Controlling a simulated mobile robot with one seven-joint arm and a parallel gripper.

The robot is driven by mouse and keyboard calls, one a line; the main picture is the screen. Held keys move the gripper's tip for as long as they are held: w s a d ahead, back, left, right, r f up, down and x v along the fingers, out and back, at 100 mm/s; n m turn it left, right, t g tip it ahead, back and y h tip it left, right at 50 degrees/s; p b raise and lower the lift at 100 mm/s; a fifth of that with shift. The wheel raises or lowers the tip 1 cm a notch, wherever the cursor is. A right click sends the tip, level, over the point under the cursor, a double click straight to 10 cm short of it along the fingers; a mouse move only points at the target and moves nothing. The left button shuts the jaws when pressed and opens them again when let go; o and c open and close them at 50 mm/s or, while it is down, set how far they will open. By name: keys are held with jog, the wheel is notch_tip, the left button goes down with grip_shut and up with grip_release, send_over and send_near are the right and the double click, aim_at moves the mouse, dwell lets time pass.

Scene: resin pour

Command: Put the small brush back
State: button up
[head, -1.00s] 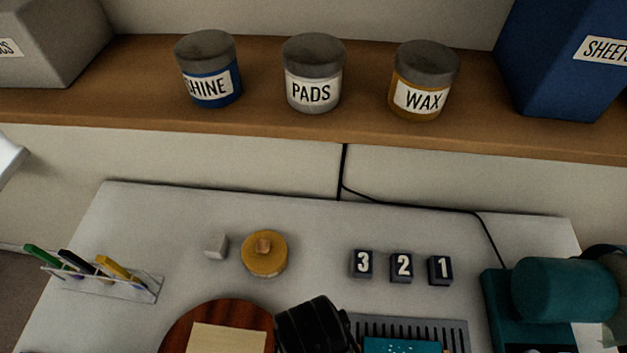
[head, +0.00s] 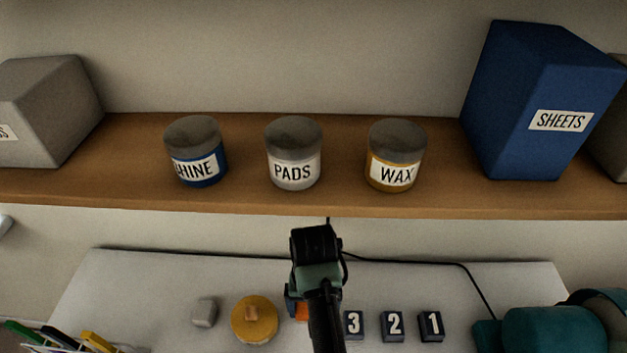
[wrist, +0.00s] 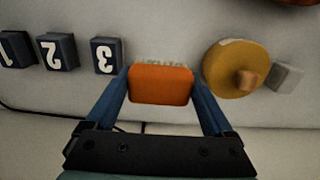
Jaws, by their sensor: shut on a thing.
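The small brush, an orange block (wrist: 160,85) with a pale bristle edge along its far side, is held between the two blue fingers of my gripper (wrist: 161,78) in the wrist view. The fingers press on its two short sides. In the head view my gripper (head: 298,304) is over the back of the white table, between the yellow round lid and block 3. Only a bit of the orange brush (head: 302,311) shows there; my arm hides the rest. How high it is above the table, I cannot tell.
Number blocks 3 (head: 354,325), 2 (head: 392,326) and 1 (head: 431,326) stand right of my gripper. The yellow lid (head: 255,322) and a grey cube (head: 204,312) are left. The wooden shelf (head: 345,204) with labelled jars and boxes is behind. A teal machine (head: 550,331) is front right.

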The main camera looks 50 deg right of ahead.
jog(key=f, duration=0.5)
jog(key=shift+s+a+f+p, duration=0.2)
jog(key=shift+s+f+p, duration=0.05)
jog(key=shift+f+p, duration=0.05)
jog(key=shift+w+d+f, duration=0.15)
jog(key=shift+f, duration=0.15)
jog(key=shift+f, duration=0.15)
jog(key=o, duration=0.9)
jog(key=shift+r, duration=3.9)
